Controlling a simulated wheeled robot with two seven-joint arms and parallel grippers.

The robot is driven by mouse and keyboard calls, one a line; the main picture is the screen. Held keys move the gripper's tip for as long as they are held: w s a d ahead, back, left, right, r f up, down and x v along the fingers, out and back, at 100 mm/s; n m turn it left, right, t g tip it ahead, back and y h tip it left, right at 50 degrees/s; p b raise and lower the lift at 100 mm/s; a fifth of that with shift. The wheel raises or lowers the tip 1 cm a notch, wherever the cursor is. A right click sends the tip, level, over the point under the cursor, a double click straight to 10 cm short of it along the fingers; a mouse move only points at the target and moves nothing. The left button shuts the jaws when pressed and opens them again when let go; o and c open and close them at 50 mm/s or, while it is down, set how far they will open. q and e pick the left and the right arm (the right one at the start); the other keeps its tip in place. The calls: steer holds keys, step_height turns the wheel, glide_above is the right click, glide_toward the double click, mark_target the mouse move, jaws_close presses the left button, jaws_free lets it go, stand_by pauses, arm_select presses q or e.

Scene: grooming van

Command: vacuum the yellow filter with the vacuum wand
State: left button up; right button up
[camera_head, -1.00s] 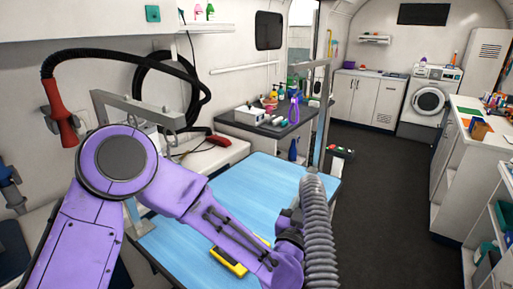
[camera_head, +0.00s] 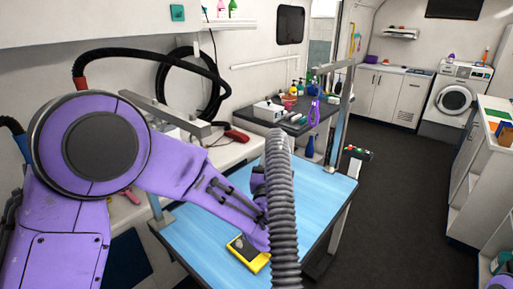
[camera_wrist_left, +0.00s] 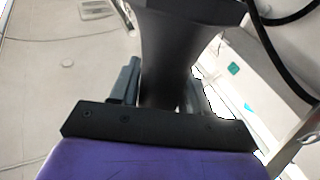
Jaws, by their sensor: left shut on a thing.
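The yellow filter (camera_head: 259,264), a small yellow-edged block with a dark grey face, lies on the blue tabletop (camera_head: 310,192) near its front edge. My left forearm hides part of it. My left gripper (camera_wrist_left: 165,85) is shut on a dark flared piece, which seems to be the vacuum wand (camera_wrist_left: 173,45). In the head view the grey ribbed hose (camera_head: 283,215) hangs in front of my left gripper and covers most of it. The wand's mouth and its gap to the filter are hidden there. My right gripper is out of view.
A metal grooming frame (camera_head: 340,110) stands at the table's edges. A dark counter (camera_head: 285,121) with bottles and a purple item is behind. A black hose coil hangs on the left wall. The dark floor (camera_head: 410,220) right of the table is clear.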

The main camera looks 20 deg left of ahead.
arm_select(q)
steer(key=shift+s+a+r+n+y, duration=0.1)
steer(key=shift+a+r+n+y, duration=0.15)
steer(key=shift+a, duration=0.2)
steer(key=shift+s+a+r+n+y, duration=0.15)
steer(key=shift+a+r, duration=0.15)
steer(key=shift+a, duration=0.25)
step_height(320, 180, down, 6)
steer(key=b, duration=0.4)
steer(key=shift+b, duration=0.35)
steer(key=shift+w+a, duration=0.35)
steer(key=shift+a, duration=0.45)
steer(key=shift+w+a, duration=0.3)
steer(key=shift+a, duration=0.5)
steer(key=shift+w+a, duration=0.35)
steer(key=shift+a, duration=0.45)
